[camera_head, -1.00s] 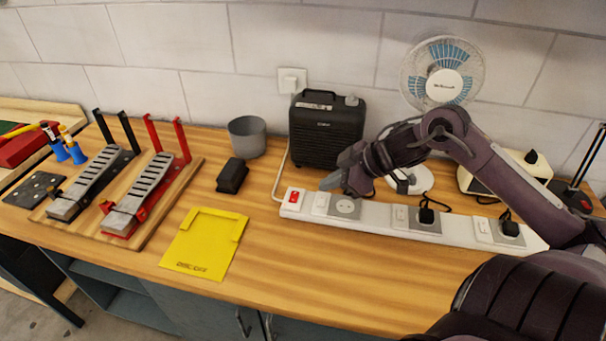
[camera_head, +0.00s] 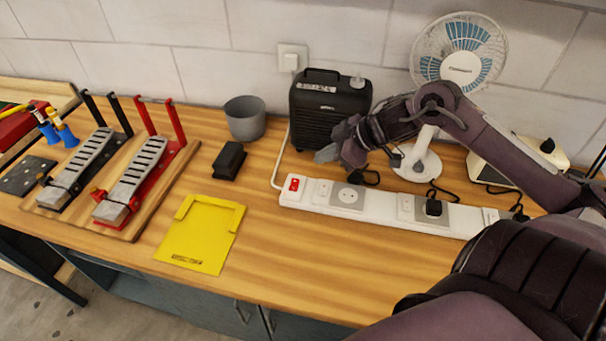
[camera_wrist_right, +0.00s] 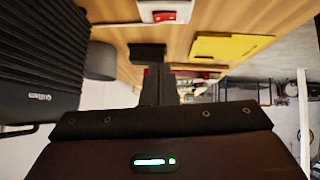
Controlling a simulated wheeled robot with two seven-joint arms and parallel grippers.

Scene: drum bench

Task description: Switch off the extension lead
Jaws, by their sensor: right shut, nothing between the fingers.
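The white extension lead (camera_head: 385,216) lies along the bench with a red switch (camera_head: 294,184) at its left end. The same red switch also shows in the right wrist view (camera_wrist_right: 164,16). A black plug (camera_head: 433,208) sits in one of its sockets. My right gripper (camera_head: 328,155) is shut and empty. In the head view it hangs just behind and right of the red switch, in front of the black amplifier; it appears apart from the lead. In the right wrist view the closed fingers (camera_wrist_right: 158,85) point past the switch. My left gripper is out of view.
The black amplifier (camera_head: 322,118) and white fan (camera_head: 420,160) stand behind the lead. A grey cup (camera_head: 245,118), black block (camera_head: 229,161) and yellow tray (camera_head: 190,250) lie left. Two pedals (camera_head: 133,185) sit on a wooden board. The bench front before the lead is clear.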

